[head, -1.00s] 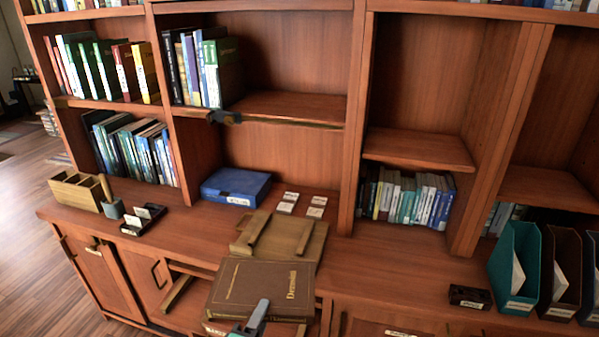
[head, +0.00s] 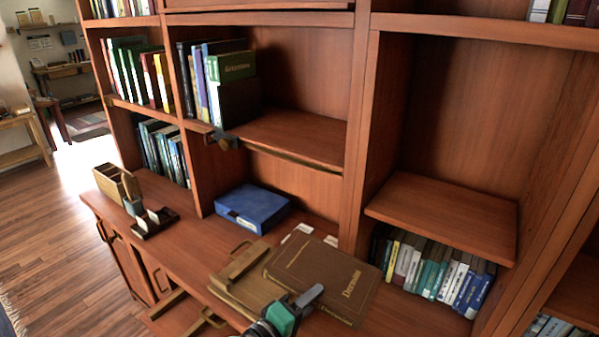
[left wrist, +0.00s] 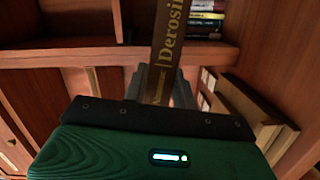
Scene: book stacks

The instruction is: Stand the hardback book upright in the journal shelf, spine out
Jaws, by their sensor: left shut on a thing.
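The brown hardback book (head: 318,278) with gold lettering is held flat and tilted in the head view, over the counter's front part. My left gripper (head: 302,304) is shut on its near edge. In the left wrist view the book's lettered spine (left wrist: 172,52) rises edge-on beyond the gripper; its fingers are mostly hidden there. A middle shelf (head: 290,136) holds upright books (head: 205,78) at its left and is bare on its right. No readable label tells me which bay is the journal shelf. My right gripper is not in view.
A blue box (head: 252,208) lies on the counter behind the book. A wooden stand (head: 238,272) lies beside it. A dark fitting (head: 223,138) juts from the middle shelf's front edge. A divider (head: 358,130) separates the bays; the right bay's shelf (head: 440,215) is empty.

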